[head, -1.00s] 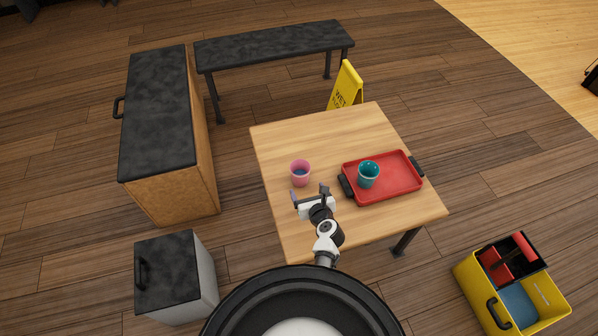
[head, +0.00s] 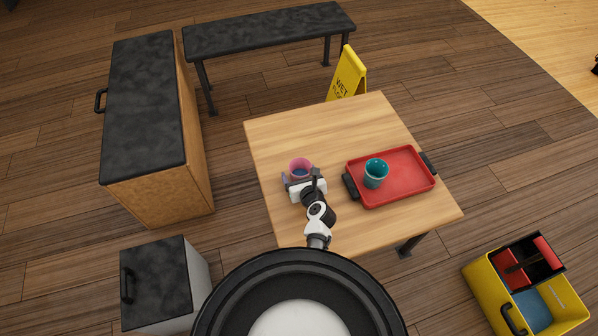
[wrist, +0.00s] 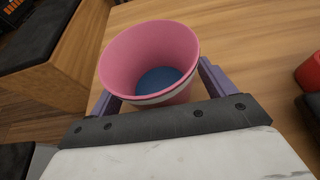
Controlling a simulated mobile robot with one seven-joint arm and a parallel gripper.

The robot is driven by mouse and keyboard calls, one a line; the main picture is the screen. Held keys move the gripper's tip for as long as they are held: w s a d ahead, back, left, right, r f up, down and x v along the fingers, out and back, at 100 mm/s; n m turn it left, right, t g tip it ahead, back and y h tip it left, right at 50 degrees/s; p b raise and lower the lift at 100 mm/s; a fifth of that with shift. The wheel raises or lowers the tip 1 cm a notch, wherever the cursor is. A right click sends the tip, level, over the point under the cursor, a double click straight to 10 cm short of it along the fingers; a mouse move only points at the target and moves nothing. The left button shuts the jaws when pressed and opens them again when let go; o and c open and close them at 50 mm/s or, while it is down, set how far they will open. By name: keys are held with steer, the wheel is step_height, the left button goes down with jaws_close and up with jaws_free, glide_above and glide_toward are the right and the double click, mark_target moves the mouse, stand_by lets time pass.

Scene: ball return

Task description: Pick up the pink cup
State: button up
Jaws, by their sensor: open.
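The pink cup (head: 300,166) stands upright on the wooden table (head: 330,120), left of the red tray. In the wrist view the pink cup (wrist: 150,58) is empty-looking, with a blue inside bottom and a pale band. My gripper (head: 299,180) is open at the cup's near side. In the wrist view my gripper (wrist: 160,90) has one finger on either side of the cup. The fingertips are partly hidden behind it, and I cannot tell whether they touch it.
A red tray (head: 412,185) with dark handles holds a teal cup (head: 376,174) to the right. A yellow wet-floor sign (head: 347,75) stands behind the table. A dark-topped cabinet (head: 145,110) is at the left, a yellow cart (head: 490,290) at the lower right. The table's back area is clear.

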steer(key=shift+s+r, duration=0.1)
steer(key=shift+r, duration=0.1)
steer(key=shift+c, duration=0.2)
steer(key=c, duration=1)
steer(key=shift+r, duration=0.1)
